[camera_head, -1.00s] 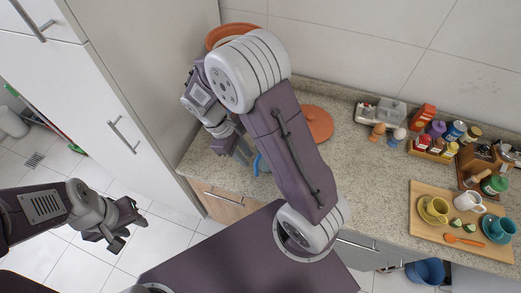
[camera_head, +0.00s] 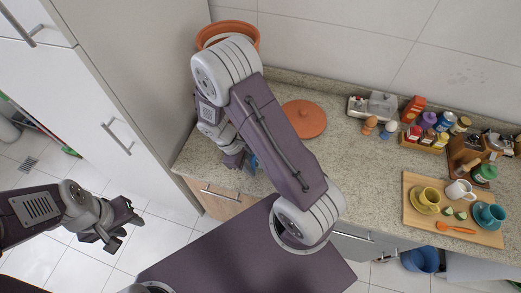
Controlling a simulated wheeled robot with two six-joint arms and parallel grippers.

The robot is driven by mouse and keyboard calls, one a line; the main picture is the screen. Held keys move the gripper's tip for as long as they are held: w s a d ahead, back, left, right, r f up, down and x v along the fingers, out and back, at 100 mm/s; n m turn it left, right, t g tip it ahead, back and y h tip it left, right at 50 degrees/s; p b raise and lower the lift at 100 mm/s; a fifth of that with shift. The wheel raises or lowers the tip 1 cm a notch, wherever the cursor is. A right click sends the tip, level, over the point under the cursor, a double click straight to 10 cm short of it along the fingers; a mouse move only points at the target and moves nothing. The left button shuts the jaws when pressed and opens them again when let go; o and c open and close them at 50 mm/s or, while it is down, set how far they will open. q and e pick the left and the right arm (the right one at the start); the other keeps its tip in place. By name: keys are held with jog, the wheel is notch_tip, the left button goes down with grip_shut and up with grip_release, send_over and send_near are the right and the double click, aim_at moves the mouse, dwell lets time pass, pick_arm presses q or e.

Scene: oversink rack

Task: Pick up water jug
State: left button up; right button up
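No whole water jug can be made out. A small blue piece (camera_head: 252,163) shows beside my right gripper (camera_head: 236,160) at the counter's left front; it may be part of a jug, but my arm hides most of it. My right gripper points down there, its fingers partly covered by my own wrist, so I cannot tell whether it is open or holds anything. My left gripper (camera_head: 122,226) is empty, with its fingers apart, above the floor in front of the white cabinet.
A terracotta pot (camera_head: 228,27) stands at the back left corner, with a terracotta lid (camera_head: 304,118) on the counter (camera_head: 350,165). A wooden board (camera_head: 415,212) with cups, a spice rack (camera_head: 424,147) and jars fill the right. A tall cabinet (camera_head: 140,60) bounds the left.

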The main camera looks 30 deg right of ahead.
grip_shut()
jog(key=shift+r, duration=0.1)
dwell(1.2)
